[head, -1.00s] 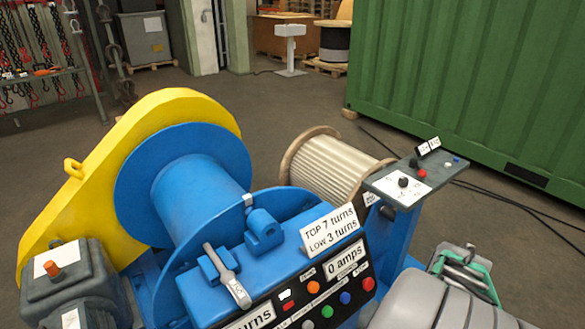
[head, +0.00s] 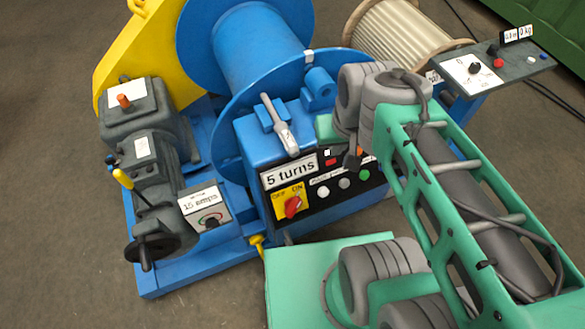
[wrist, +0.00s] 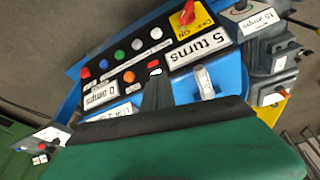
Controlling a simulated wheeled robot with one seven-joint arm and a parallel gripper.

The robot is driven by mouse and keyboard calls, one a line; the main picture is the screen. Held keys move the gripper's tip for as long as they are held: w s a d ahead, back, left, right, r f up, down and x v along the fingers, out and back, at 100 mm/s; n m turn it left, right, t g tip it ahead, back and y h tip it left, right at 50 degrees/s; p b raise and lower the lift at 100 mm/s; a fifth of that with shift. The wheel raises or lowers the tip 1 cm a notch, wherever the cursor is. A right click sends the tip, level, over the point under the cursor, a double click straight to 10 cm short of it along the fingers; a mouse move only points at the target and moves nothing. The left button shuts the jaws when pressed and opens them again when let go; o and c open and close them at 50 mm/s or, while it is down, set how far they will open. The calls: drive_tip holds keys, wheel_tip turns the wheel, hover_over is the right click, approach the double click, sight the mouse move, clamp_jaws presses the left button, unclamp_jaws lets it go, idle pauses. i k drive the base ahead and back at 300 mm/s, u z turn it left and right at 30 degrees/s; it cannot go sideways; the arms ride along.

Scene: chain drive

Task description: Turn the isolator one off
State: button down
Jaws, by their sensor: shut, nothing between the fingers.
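The isolator is a red rotary knob (head: 292,206) on a yellow plate marked OFF and ON, at the lower left of the black panel. Its handle leans up and right, toward ON. In the wrist view the red knob (wrist: 187,15) is at the top. My gripper (head: 353,161) is in front of the panel's upper right part, right of the "5 turns" label and apart from the isolator. Its dark fingers (wrist: 157,88) are together and empty in the wrist view. My arm hides the right part of the panel.
Coloured buttons (head: 345,183) line the panel close to my gripper. A grey lever (head: 280,125) stands on top of the blue housing. A meter box (head: 207,212) reading 15 amps and a black handwheel (head: 158,240) are to the left. Open floor lies at the lower left.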

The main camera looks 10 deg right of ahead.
sight(291, 204)
drive_tip(key=z, duration=0.2)
drive_tip(key=k, duration=1)
drive_tip(key=u, duration=1.3)
drive_tip(key=i, duration=0.5)
